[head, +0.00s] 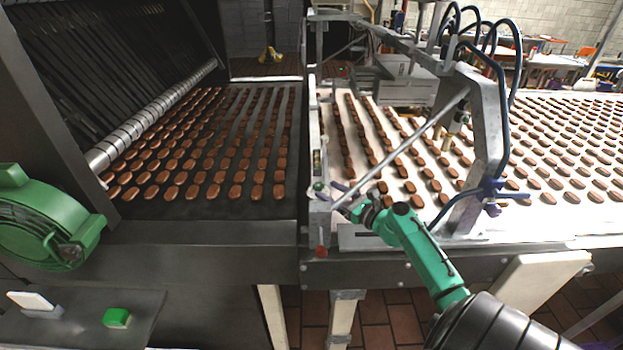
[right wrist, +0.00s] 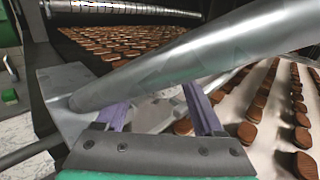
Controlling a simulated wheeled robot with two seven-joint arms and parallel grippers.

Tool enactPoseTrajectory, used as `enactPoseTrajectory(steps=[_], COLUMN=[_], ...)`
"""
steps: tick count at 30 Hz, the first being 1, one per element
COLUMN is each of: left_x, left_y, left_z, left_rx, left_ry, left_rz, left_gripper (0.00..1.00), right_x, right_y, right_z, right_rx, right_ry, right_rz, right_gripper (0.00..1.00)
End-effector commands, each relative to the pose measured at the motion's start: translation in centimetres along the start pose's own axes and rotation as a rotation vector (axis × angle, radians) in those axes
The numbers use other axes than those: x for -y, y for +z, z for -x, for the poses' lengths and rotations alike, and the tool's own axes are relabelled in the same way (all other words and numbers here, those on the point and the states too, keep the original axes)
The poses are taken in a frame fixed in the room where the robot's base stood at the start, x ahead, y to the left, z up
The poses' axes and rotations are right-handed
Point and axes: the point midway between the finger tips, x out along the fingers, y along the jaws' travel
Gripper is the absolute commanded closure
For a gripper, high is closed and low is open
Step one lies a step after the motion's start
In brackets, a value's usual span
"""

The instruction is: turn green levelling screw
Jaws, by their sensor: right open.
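The green levelling screw (head: 318,186) is a small round knob on the metal side rail between the two conveyor belts in the head view. My right gripper (head: 338,194) is just to the right of the knob, with its purple fingers pointing at it. The fingers are apart, with nothing visible held between them. In the right wrist view the open fingers (right wrist: 158,104) reach under a thick slanting metal bar (right wrist: 190,60). I cannot make out the screw there; the bar covers much of the view. My left gripper is not in view.
A red knob (head: 320,252) hangs below the rail. The slanting bar passes close to my right gripper, below a metal frame with dark hoses (head: 505,100). Brown biscuits in rows cover the dark belt (head: 225,208) and the white belt. A green motor (head: 45,225) stands at left.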

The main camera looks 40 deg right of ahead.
Motion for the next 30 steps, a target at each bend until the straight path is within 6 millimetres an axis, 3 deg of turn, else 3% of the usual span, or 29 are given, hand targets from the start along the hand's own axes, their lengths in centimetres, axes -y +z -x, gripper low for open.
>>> enactPoseTrajectory(steps=[3, 6, 9, 20, 25, 26, 30], left_x=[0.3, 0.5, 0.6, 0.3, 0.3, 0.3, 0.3], left_y=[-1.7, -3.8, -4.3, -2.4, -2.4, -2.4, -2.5], left_z=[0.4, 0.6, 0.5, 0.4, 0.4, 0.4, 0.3], left_rx=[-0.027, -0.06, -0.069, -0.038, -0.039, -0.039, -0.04], left_ry=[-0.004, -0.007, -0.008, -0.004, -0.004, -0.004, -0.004], left_rz=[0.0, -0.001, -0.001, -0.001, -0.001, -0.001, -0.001], left_gripper=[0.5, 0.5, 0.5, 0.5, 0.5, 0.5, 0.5], right_x=[0.1, 0.1, 0.0, 0.0, 0.0, 0.0, 0.0], right_y=[0.2, 0.2, 0.0, -0.1, -0.1, -0.1, -0.1], right_z=[-3.2, -5.4, -6.8, -7.8, -7.8, -7.8, -7.8], right_rx=[0.004, 0.002, 0.002, -0.001, -0.001, -0.001, -0.001], right_ry=[-0.002, -0.001, -0.002, 0.0, 0.0, 0.0, 0.002], right_rz=[0.0, 0.001, -0.001, 0.002, 0.001, 0.001, 0.001], right_gripper=[0.3, 0.3, 0.3, 0.3, 0.95, 1.0, 1.0])
